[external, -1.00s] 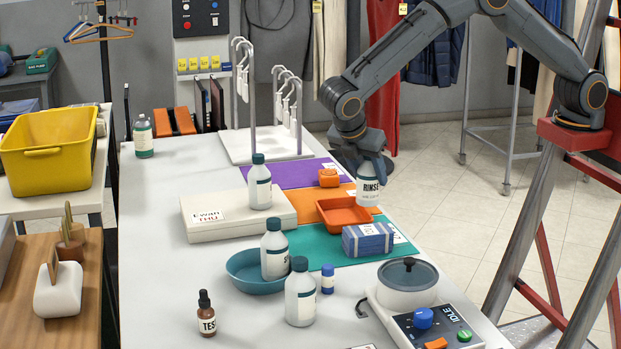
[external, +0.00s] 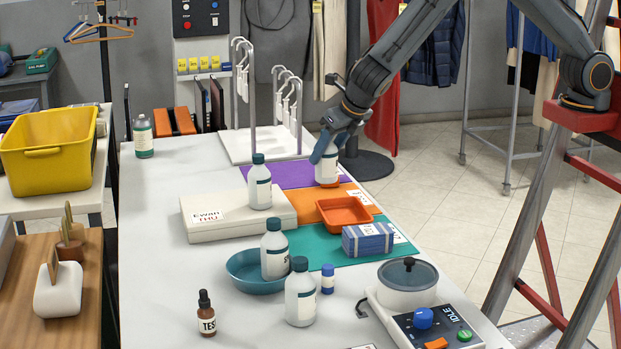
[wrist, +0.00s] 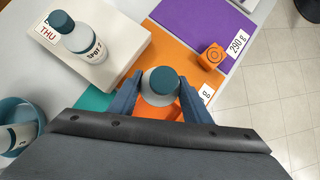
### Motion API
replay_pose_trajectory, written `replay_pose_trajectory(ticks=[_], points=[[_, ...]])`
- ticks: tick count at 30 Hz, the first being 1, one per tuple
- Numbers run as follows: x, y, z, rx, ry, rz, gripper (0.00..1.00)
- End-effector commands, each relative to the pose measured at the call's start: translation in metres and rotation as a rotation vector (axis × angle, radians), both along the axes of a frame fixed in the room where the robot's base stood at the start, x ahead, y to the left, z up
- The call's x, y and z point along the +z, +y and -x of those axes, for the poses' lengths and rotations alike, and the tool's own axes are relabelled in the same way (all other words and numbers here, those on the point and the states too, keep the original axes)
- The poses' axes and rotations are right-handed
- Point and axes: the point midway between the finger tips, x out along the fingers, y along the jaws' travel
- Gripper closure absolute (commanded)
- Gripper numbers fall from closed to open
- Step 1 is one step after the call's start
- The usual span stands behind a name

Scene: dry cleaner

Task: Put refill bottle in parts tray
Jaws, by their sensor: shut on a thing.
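My gripper (external: 325,150) is shut on a white bottle (external: 327,170) with a teal cap, which appears to be the refill bottle. It hangs upright above the bench's coloured mats. The wrist view shows its cap (wrist: 163,80) between my fingers (wrist: 162,98). A shallow orange tray (external: 344,213), apparently the parts tray, lies empty on the mats, nearer the external camera and slightly right of the bottle. In the wrist view, the bottle and gripper partly hide the tray.
Similar bottles stand on a white box (external: 235,221), in a teal bowl (external: 245,281) and on the bench (external: 300,295). An orange block (wrist: 211,55) rests on the purple mat (wrist: 200,27). White racks stand behind.

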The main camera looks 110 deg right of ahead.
Motion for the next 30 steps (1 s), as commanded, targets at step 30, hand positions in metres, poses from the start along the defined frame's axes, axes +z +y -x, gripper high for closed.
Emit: replay_pose_trajectory(ticks=[30], points=[[-0.033,0.061,0.025,1.061,-0.001,-0.003,0.86]])
